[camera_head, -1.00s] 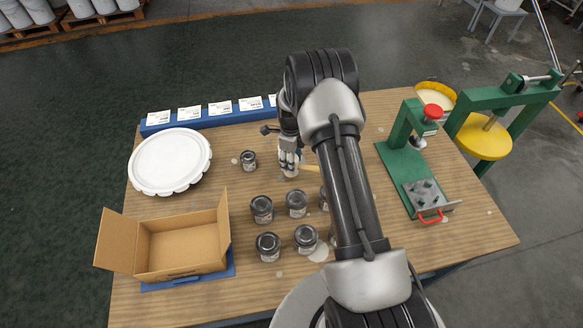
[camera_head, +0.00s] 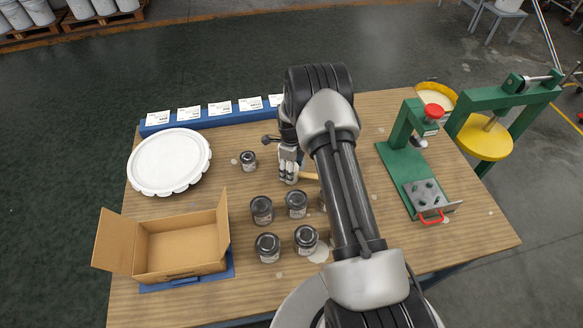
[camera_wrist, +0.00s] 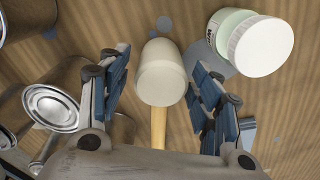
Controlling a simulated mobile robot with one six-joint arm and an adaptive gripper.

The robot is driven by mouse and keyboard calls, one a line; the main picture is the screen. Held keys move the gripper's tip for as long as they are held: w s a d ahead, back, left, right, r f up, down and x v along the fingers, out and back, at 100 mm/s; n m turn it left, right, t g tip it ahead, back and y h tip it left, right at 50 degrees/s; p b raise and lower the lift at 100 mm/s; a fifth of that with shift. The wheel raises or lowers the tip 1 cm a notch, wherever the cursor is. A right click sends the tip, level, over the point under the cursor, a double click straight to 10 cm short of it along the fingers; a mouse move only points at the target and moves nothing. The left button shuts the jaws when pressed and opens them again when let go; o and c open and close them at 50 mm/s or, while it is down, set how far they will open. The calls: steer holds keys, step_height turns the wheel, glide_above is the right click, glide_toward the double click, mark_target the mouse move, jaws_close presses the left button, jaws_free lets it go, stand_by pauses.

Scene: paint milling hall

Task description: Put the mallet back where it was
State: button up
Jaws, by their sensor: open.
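The mallet, with a pale head (camera_wrist: 161,78) and a wooden handle (camera_wrist: 158,128), lies on the wooden table. In the head view its handle (camera_head: 309,177) sticks out to the right of my gripper (camera_head: 289,177), and the gripper hides most of its head. In the wrist view my gripper (camera_wrist: 160,70) is open, with one blue-padded finger on each side of the mallet. Gaps show between the fingers and the mallet head. I cannot tell how far above the table the fingertips are.
Several dark cans (camera_head: 296,204) stand close in front of my gripper, and one can (camera_head: 248,161) stands to its left. A white-lidded jar (camera_wrist: 258,45) stands near the right finger. An open cardboard box (camera_head: 180,247), a white round lid (camera_head: 169,161) and a green press (camera_head: 408,150) flank the area.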

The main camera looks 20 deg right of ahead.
steer(key=shift+r, duration=0.1)
steer(key=s+a+r+n+t+p, duration=0.1)
steer(key=s+a+r+n, duration=0.15)
steer(key=r, duration=1.05)
steer(key=s+a+r+n+p, duration=0.1)
steer(key=r+n, duration=0.2)
steer(key=r, duration=1)
steer(key=s+a+r+n+t, duration=0.1)
steer(key=s+a+r+n, duration=0.3)
steer(key=s+r+n, duration=0.65)
steer(key=s+a+r+n+t, duration=0.1)
steer(key=s+n, duration=0.4)
steer(key=s, duration=0.5)
steer(key=s+a+r+n+t, duration=0.1)
steer(key=s+a+r+n, duration=0.2)
steer(key=s+n, duration=0.3)
steer(key=s+r, duration=0.1)
steer(key=s, duration=0.2)
steer(key=shift+s+r+t, duration=0.3)
steer(key=shift+s+r, duration=0.1)
steer(key=shift+a, duration=0.1)
